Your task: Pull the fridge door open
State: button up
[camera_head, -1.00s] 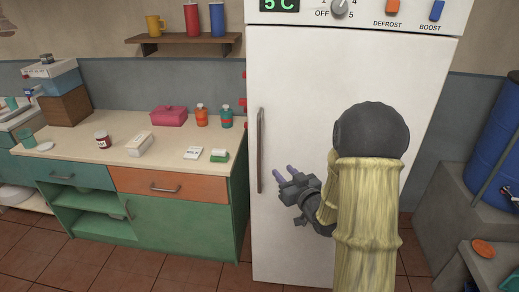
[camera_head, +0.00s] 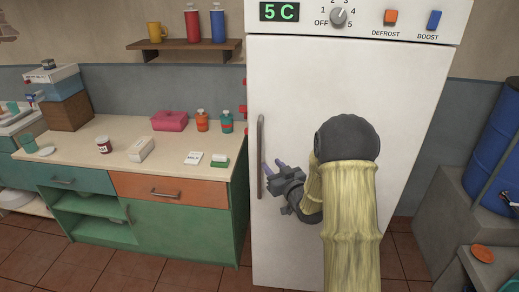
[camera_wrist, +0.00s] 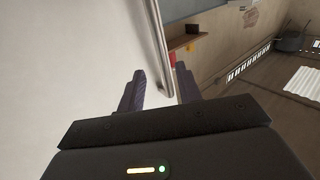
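The white fridge door (camera_head: 345,95) is shut, with no gap showing along its edges. Its long vertical grey handle (camera_head: 261,150) runs along the left side of the door. My gripper (camera_head: 273,167) is in front of the door, with its purple fingers pointing at the handle's lower half. In the wrist view my gripper (camera_wrist: 160,90) is open, its two fingers well apart. The handle (camera_wrist: 160,45) comes down into the space between the fingertips there, nearer the right finger. I cannot tell whether a finger touches it.
A green counter (camera_head: 85,138) with several small items on top stands left of the fridge. A wall shelf (camera_head: 185,46) hangs above it. A grey ledge with a blue barrel (camera_head: 497,145) is at right. Tiled floor (camera_head: 150,270) lies in front of the counter.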

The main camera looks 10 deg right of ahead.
jog(key=p+x, duration=0.2)
jog(key=x, duration=0.8)
grip_shut()
